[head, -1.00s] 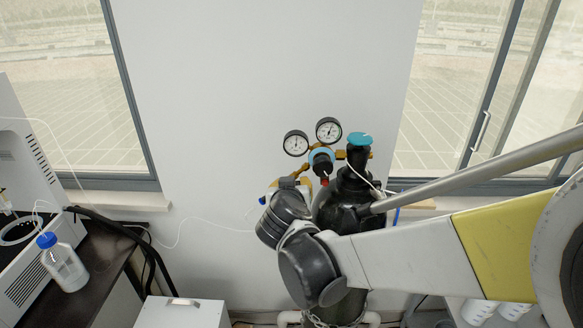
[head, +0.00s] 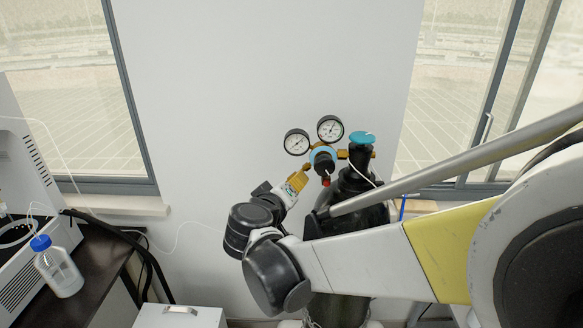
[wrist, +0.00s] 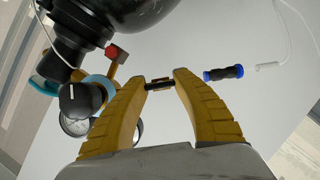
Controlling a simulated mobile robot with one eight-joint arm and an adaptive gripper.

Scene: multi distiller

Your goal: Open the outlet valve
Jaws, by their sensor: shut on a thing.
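A gas regulator with a teal ring (head: 323,156) and brass fittings stands at the top of a dark cylinder (head: 362,215). My gripper (head: 303,171) is at the left of the regulator in the head view, pointing up and right. In the wrist view, the yellow fingers of my gripper (wrist: 160,84) are shut on a small black and brass part (wrist: 159,84), seemingly the outlet valve. Its fine shape is hard to make out. The regulator's black knob (wrist: 80,98) is left of the fingers.
Two round gauges (head: 297,142) sit above the regulator. The cylinder's teal top knob (head: 361,138) is to the right. A blue and black fitting (wrist: 223,73) is right of the fingers, beside a white tube (wrist: 280,62). A blue-capped bottle (head: 60,270) stands far left.

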